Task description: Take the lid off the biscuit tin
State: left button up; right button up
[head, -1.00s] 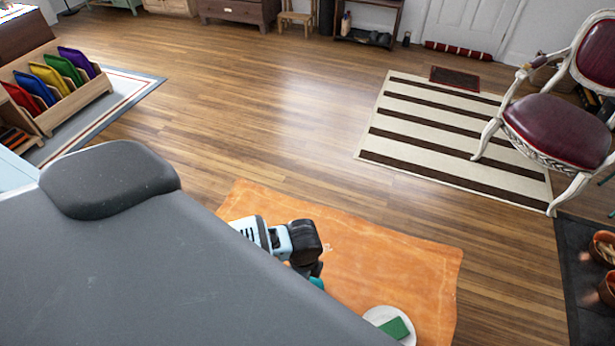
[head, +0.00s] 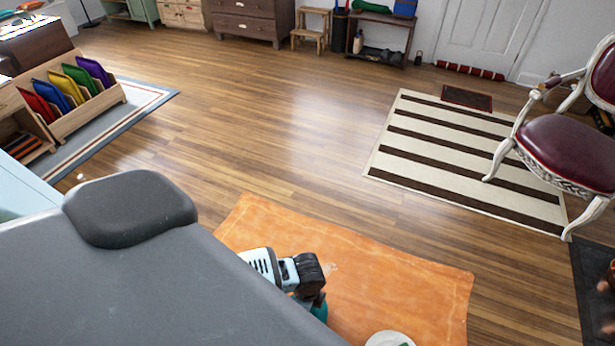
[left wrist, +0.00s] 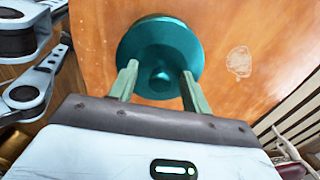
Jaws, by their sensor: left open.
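A teal round thing with a raised centre, which looks like the lidded biscuit tin (left wrist: 160,45), is on the orange surface in the left wrist view. Part of a teal thing also shows in the head view (head: 319,310), mostly hidden by my arm and body. My left gripper (left wrist: 160,70) is open. Its two green fingers reach over the near side of the teal top, one on each side of the raised centre. I cannot tell whether they touch it. My right gripper is not in view.
The orange surface (head: 400,285) has bare room to the right of my arm. A white plate (head: 388,339) is cut off at the bottom edge. A striped rug (head: 465,155) and a red-seated chair (head: 570,140) are farther right. The wooden floor (head: 260,120) is largely clear.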

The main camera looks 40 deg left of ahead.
pick_arm(q)
jog(key=c, duration=0.9)
grip_shut()
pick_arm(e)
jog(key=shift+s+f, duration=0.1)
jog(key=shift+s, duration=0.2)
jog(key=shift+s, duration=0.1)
pick_arm(q)
jog(key=shift+r, duration=0.15)
jog(key=shift+r, duration=0.5)
notch_tip(320, 180, up, 2)
jog(key=shift+r+p, duration=0.2)
jog(key=shift+p, duration=0.15)
jog(key=s+d+r, duration=0.1)
jog(key=s+d, duration=0.2)
jog(key=s, duration=1.2)
jog(key=shift+s+d+r+p, duration=0.2)
jog(key=shift+s+d+p, duration=0.1)
jog(key=shift+d+p, duration=0.1)
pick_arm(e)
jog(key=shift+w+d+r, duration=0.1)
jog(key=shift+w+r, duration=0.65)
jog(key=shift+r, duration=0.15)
